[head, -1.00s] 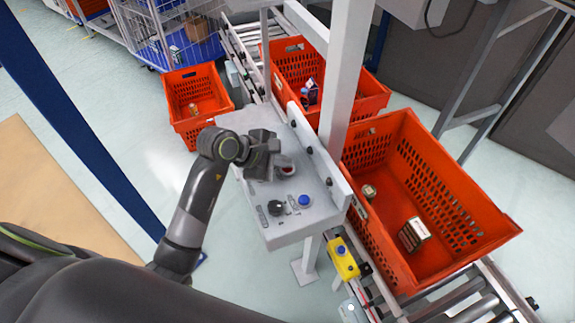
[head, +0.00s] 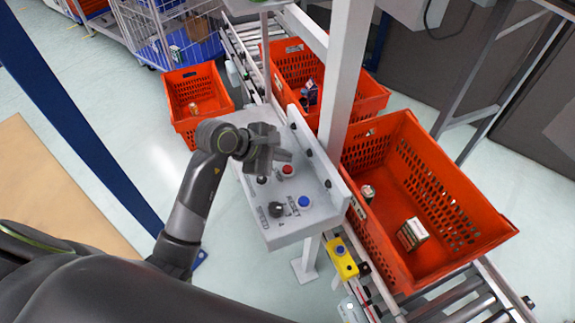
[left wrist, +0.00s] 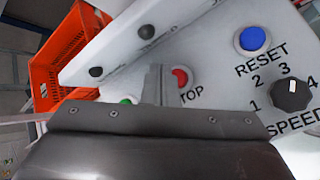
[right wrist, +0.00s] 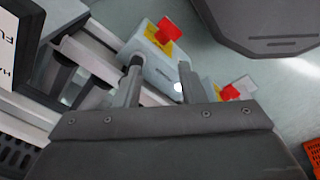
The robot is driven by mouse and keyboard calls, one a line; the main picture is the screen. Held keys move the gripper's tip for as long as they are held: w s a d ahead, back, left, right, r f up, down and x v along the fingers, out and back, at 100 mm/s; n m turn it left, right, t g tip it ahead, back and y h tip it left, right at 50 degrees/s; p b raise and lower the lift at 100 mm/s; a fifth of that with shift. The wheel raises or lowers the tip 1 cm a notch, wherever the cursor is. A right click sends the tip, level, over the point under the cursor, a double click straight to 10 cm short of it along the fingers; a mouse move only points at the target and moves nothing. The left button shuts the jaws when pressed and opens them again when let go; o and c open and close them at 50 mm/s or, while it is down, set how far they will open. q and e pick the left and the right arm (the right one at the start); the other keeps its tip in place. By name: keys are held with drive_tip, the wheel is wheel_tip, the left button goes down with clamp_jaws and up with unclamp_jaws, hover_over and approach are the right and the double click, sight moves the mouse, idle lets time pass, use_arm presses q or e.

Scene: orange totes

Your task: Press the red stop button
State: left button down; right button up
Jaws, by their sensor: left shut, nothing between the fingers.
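The red stop button (head: 287,171) sits on the sloped white control panel (head: 315,205). In the left wrist view the red button (left wrist: 180,78) is beside the fingers, with the letters "TOP" under it. My left gripper (head: 283,155) is shut and empty, just above the red button in the head view. Its fingertips (left wrist: 155,70) show left of the button in the left wrist view, and I see no clear contact. My right gripper (right wrist: 158,78) is open and empty in the right wrist view; it is outside the head view.
The panel also has a blue reset button (head: 304,202), a black speed knob (head: 276,209) and a green button (left wrist: 125,100), partly hidden. A grey box with a red and yellow switch (right wrist: 168,30) lies beyond my right fingers.

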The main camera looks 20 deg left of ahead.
sight(283, 170)
use_arm(q)
wheel_tip(283, 170, up, 4)
drive_tip(key=shift+f+p, duration=0.15)
drive_tip(key=shift+p, duration=0.7)
